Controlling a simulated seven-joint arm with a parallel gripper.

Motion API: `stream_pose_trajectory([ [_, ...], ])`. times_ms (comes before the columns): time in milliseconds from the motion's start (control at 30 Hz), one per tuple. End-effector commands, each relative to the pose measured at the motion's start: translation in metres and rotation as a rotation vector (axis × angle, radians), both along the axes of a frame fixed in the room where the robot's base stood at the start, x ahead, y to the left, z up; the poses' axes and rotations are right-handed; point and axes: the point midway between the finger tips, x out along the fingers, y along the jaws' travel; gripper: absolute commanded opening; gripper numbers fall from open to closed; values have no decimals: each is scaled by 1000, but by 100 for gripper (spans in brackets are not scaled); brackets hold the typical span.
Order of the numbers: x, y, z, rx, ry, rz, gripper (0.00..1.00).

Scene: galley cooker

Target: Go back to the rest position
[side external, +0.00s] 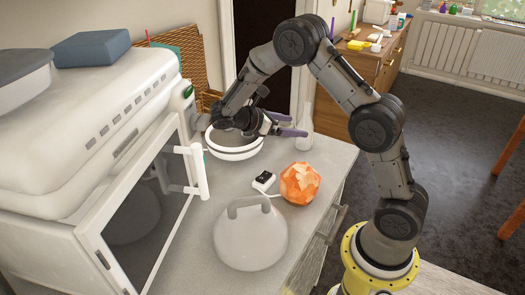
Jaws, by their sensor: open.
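My gripper (289,126) is at the end of my bent arm, above the counter (190,242). Its purple-grey fingers point right and are apart, with nothing seen between them. A white round pot (236,153) with dark rim lines sits on the counter just below and left of the gripper. My wrist hides part of the pot's top, and I cannot tell whether it touches the pot.
A grey dome lid (250,236), an orange patterned ball (300,183), a small black-and-white device (263,180) and a white bottle (305,118) stand nearby. Open floor lies right.

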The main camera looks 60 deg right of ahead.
Motion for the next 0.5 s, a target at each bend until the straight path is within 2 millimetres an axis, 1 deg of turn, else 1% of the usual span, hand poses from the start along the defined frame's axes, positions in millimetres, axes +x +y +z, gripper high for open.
stream_pose_trajectory([
  [33, 2, 1, 16, -3, -44, 2, 95],
  [67, 1, 1, 25, -3, -69, 4, 95],
  [100, -3, 3, 39, -1, -104, 0, 95],
  [200, -18, 10, 70, 28, -203, -17, 95],
  [300, -38, 21, 93, 74, -315, -41, 95],
  [400, -60, 34, 110, 135, -444, -72, 95],
  [500, -83, 50, 122, 206, -584, -111, 95],
])
